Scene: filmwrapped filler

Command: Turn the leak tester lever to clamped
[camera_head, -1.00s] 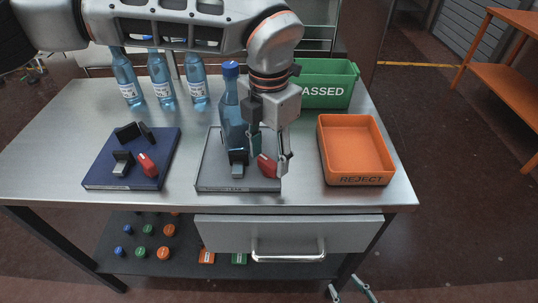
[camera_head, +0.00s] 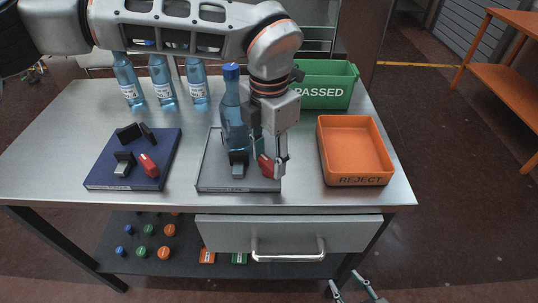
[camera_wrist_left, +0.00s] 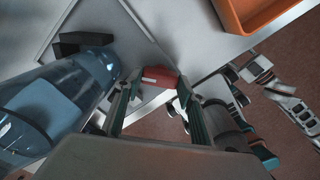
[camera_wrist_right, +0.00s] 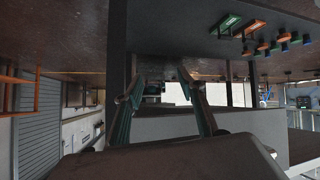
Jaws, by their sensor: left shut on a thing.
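The red lever (camera_head: 265,166) is on the right part of a grey fixture plate (camera_head: 211,172), whose label is too small to read. My left gripper (camera_head: 273,168) is shut on the lever from above. In the left wrist view the red lever (camera_wrist_left: 158,76) lies between the two fingertips (camera_wrist_left: 152,88). A blue-capped clear bottle (camera_head: 233,110) stands upright on the plate behind a dark clamp block (camera_head: 238,160), just left of my gripper. My right gripper (camera_head: 355,288) is low in front of the table, with its fingers (camera_wrist_right: 158,90) apart and empty.
A blue fixture (camera_head: 105,172) with another red lever (camera_head: 148,164) stands at left. Several bottles (camera_head: 160,82) stand behind. An orange REJECT tray (camera_head: 384,165) and green PASSED bin (camera_head: 325,92) are at right. A drawer (camera_head: 220,232) is below the front edge.

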